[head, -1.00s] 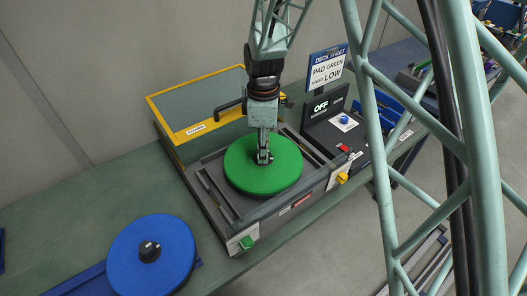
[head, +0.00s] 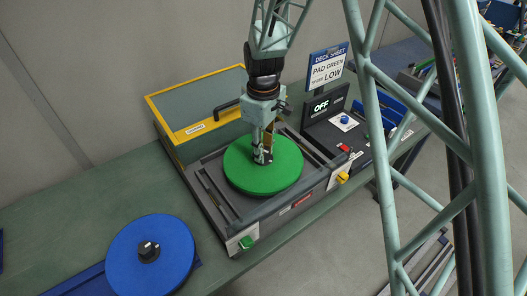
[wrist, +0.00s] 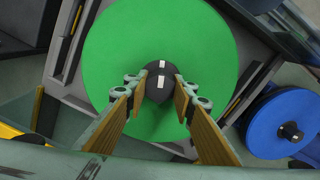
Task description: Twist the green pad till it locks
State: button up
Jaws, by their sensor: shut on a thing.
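The green pad (head: 283,172) is a flat round disc lying in the grey tray of the machine (head: 216,212). It also shows in the wrist view (wrist: 118,45). A black knob (wrist: 160,68) with white marks rises from its middle. My gripper (head: 263,157) points down over the pad's centre, and its two fingers are closed on the knob from both sides. In the wrist view the fingertips (wrist: 159,88) flank the knob. The fingers hide most of the knob in the head view.
A blue pad (head: 135,258) with a black knob lies on the bench at the lower left. A yellow-edged lid (head: 195,100) stands open behind the tray. A control box (head: 335,120) reads OFF beside a sign (head: 327,70) saying PAD GREEN, LOW.

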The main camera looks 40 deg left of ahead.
jog(key=shift+f+m, duration=0.15)
jog(key=shift+m, duration=2.55)
jog(key=o, duration=1.2)
notch_tip(320, 180, up, 12)
